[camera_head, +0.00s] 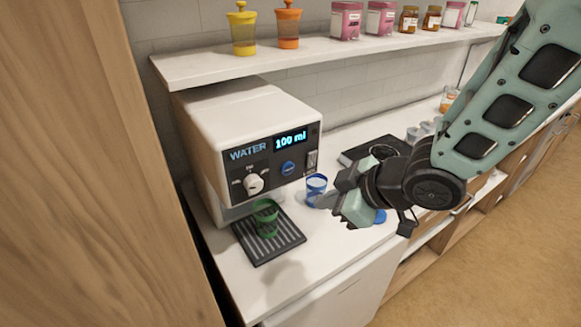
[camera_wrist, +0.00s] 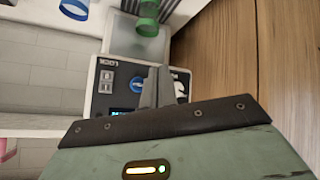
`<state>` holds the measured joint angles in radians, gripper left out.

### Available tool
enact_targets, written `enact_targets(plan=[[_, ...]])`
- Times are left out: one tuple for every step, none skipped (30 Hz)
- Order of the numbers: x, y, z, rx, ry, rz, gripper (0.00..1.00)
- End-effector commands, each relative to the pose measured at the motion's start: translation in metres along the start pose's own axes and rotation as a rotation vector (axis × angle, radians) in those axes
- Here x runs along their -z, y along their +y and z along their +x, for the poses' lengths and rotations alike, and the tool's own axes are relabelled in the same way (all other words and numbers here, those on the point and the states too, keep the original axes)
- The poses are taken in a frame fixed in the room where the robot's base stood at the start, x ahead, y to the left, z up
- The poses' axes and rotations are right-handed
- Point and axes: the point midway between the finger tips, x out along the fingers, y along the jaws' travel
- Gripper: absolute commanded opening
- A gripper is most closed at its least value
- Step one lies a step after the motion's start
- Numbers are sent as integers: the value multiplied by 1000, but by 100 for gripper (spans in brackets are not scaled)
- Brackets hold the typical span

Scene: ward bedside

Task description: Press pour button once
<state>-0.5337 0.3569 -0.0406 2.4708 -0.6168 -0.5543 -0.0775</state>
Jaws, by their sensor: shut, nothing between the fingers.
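The white water dispenser (camera_head: 240,115) stands on the counter, its display (camera_head: 291,139) reading "100 ml". A round blue button (camera_head: 288,168) sits on its dark front panel, between a white dial (camera_head: 253,184) and a small switch (camera_head: 312,160). The blue button also shows in the wrist view (camera_wrist: 136,84), partly beside my fingers. A green cup (camera_head: 266,216) stands on the ribbed drip tray (camera_head: 288,238). My gripper (camera_head: 326,201) is shut and empty, in front of and to the right of the panel, apart from the button in the head view.
A blue cup (camera_head: 316,181) stands right of the dispenser, close behind my gripper. A blue disc lies partly hidden under my gripper. A dark flat device (camera_head: 362,152) lies further right. A shelf (camera_head: 215,66) with cups and jars runs above. A wooden panel (camera_head: 70,160) borders the left.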

Motion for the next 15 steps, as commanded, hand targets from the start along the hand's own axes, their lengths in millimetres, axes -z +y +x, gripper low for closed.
enact_targets(plan=[[0,0,0,0,0,0,0],[1,0,0,0,0,0,0],[1,1,1,0,0,0,0],[2,2,2,0,0,0,0],[3,3,3,0,0,0,0],[5,4,5,0,0,0,0],[6,6,7,0,0,0,0],[8,7,9,0,-1,0,0],[11,10,12,0,0,0,0],[13,12,14,0,0,0,0],[14,14,17,1,-1,0,0],[18,16,21,0,0,0,0],[20,19,24,0,-1,0,0],[22,21,27,0,-1,0,0],[25,24,31,0,-2,0,0]])
